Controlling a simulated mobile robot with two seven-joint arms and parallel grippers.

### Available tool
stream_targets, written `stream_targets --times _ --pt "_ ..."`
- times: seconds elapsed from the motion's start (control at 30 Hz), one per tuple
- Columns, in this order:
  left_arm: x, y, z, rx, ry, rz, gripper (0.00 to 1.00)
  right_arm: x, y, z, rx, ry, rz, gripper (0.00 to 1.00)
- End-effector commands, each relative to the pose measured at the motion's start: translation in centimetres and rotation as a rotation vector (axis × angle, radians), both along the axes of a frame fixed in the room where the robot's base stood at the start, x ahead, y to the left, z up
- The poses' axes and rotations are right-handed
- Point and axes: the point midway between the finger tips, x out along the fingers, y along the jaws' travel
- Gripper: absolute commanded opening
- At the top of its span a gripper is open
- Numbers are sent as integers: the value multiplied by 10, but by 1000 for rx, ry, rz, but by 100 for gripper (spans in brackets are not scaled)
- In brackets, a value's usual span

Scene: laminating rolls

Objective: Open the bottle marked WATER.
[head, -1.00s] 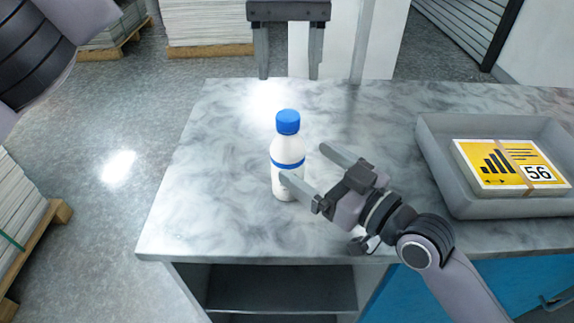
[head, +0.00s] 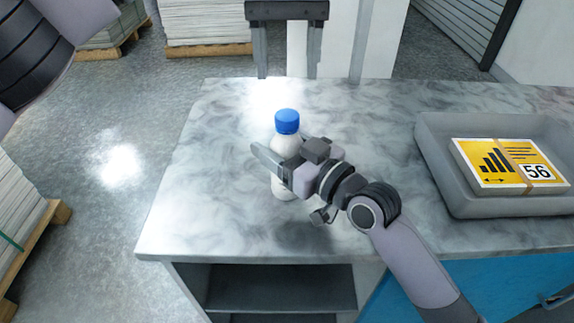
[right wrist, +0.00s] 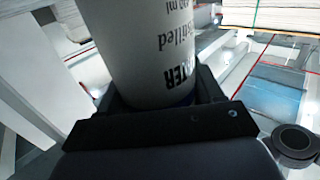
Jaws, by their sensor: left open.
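A white bottle (head: 285,190) with a blue cap (head: 287,121) stands upright on the marble-patterned counter (head: 220,215). In the right wrist view the bottle (right wrist: 145,45) fills the middle, with upside-down dark print whose visible letters fit WATER. My right gripper (head: 273,158) is at the bottle's body, below the cap, with one finger across its near side. The other finger is mostly hidden, so I cannot tell whether they press on the bottle.
A grey tray (head: 433,165) stands at the right of the counter, holding a yellow printed stack (head: 508,163) marked 56. The counter left of the bottle is clear. Pallets of paper (head: 208,28) stand on the floor behind.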

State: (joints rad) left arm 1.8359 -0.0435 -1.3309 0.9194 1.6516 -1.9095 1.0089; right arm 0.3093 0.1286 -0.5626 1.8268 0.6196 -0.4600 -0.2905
Motion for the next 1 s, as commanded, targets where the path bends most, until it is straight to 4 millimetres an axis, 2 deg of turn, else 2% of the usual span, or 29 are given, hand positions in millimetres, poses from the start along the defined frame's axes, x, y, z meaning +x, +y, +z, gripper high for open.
stream_targets --times 0.03,0.17,0.37,0.53,1.0 --pt "0 0 0 0 0 0 59 0 0 0 0 0 0 42" --pt "0 0 0 0 0 0 59 0 0 0 0 0 0 0" --pt "0 0 0 0 0 -10 59 0 0 0 1 1 0 0" --pt "0 0 0 0 0 -123 59 0 0 0 0 1 0 0" --pt "0 0 0 0 0 -865 59 0 0 0 0 1 0 0"
